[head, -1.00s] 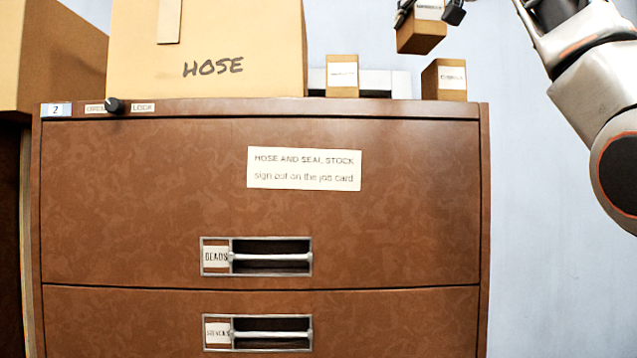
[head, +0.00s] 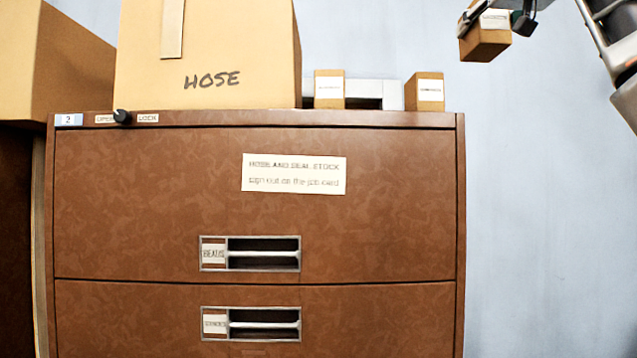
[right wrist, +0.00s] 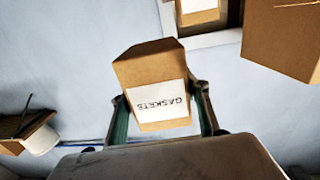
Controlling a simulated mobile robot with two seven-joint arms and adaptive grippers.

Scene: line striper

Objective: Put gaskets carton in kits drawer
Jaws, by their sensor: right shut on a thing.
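The gaskets carton (head: 484,42) is a small brown box with a white label, up at the top right of the head view, clear of the cabinet. My right gripper (head: 495,17) is shut on it. In the right wrist view the carton (right wrist: 150,66) sits between the two green-padded fingers, its GASKETS label upside down. The brown cabinet (head: 350,225) has a closed upper drawer labelled BEADS (head: 130,210) and a closed lower drawer (head: 130,320) whose label is blurred. No label reading KITS can be made out. My left gripper is not in view.
On the cabinet top stand a large HOSE box (head: 260,50), two small labelled cartons (head: 329,88) (head: 424,92) and a grey object (head: 375,92) behind them. A lock knob (head: 122,116) is at the left. Right of the cabinet, plain wall shows.

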